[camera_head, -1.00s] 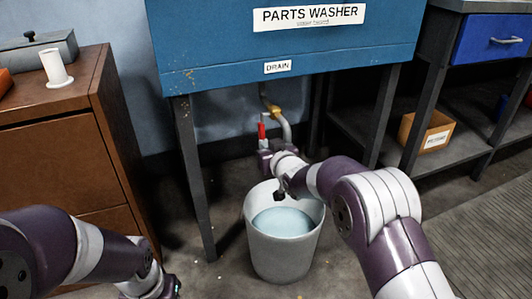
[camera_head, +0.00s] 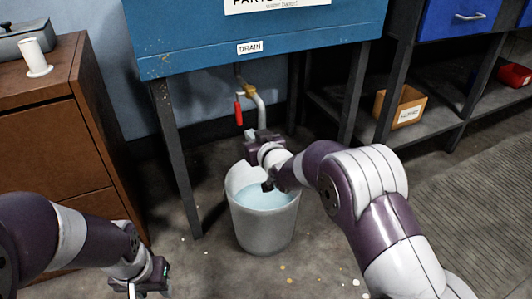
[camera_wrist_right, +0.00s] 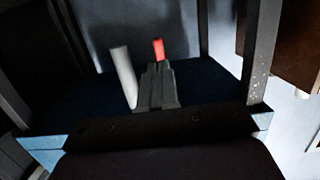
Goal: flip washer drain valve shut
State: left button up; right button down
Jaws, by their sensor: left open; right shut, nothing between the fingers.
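The drain valve has a yellow body (camera_head: 249,90) under the blue parts washer. Its red lever (camera_head: 239,113) hangs straight down beside the grey drain pipe (camera_head: 260,112). My right gripper (camera_head: 254,136) is shut and empty, just below and to the right of the lever in the head view. In the right wrist view its closed fingers (camera_wrist_right: 157,80) overlap the lower line of sight to the red lever (camera_wrist_right: 158,48), with the pipe (camera_wrist_right: 124,75) to the left. I cannot tell whether they touch the lever. My left gripper (camera_head: 150,284) is open and empty at lower left.
A bucket (camera_head: 262,232) with pale liquid stands on the floor below the pipe and my right wrist. Washer legs (camera_head: 178,165) flank the space. A brown cabinet (camera_head: 50,150) is at left.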

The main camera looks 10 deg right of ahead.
jog(key=s+d+f+p, duration=0.1)
jog(key=s+d+p, duration=0.1)
jog(key=s, duration=0.4)
jog(key=shift+s+f+p, duration=0.2)
jog(key=shift+f+p, duration=0.1)
